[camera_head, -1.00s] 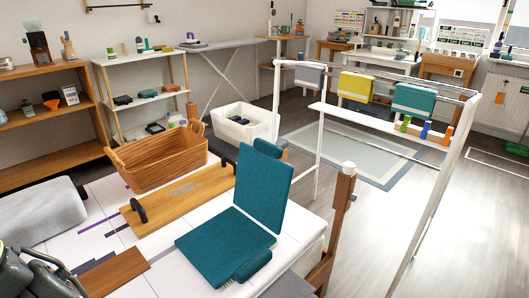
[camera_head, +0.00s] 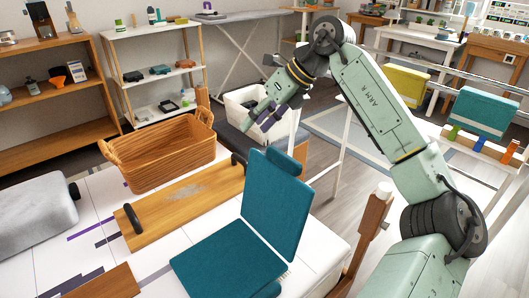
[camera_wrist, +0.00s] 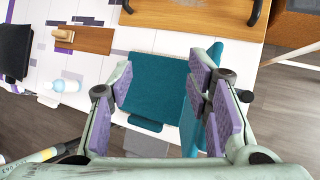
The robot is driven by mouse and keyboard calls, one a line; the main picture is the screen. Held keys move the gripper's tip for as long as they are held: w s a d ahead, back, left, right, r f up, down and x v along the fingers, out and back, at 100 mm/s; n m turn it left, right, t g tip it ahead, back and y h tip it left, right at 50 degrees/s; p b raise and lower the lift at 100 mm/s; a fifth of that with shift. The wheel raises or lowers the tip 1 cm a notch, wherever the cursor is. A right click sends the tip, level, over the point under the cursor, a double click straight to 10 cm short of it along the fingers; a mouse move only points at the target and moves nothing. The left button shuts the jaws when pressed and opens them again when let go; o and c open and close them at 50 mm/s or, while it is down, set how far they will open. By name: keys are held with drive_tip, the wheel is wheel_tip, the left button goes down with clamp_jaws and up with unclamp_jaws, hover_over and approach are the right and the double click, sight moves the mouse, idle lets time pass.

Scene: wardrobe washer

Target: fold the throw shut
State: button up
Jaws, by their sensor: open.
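The teal throw (camera_head: 228,262) lies on the white table like an open book. One panel is flat and the other panel (camera_head: 277,205) stands up, tilted, with a rolled tab at its top edge. In the wrist view the flat panel (camera_wrist: 158,88) shows between the fingers, and the raised panel (camera_wrist: 218,54) shows nearly edge-on, partly hidden behind the right finger. My gripper (camera_head: 258,118) is above the table, up and behind the raised panel in the head view. Its purple-padded fingers (camera_wrist: 160,85) are spread, with nothing visibly held between them.
A wooden board with black handles (camera_head: 185,205) and a wicker basket (camera_head: 160,155) stand behind the throw. A grey cushion-like block (camera_head: 35,215) is at the left. A wooden post (camera_head: 372,225) rises by the table's right edge. A white rack stands beyond it.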

sight(282, 152)
drive_tip(key=w+d+f+m+h, duration=0.1)
drive_tip(key=d+m+h, duration=0.1)
drive_tip(key=d, duration=0.8)
drive_tip(key=shift+t+h, duration=0.3)
drive_tip(key=p+x, duration=0.1)
drive_tip(key=x, duration=1)
drive_tip(key=shift+w, duration=0.1)
drive_tip(key=shift+c, duration=0.2)
drive_tip(key=shift+d, duration=0.1)
clamp_jaws()
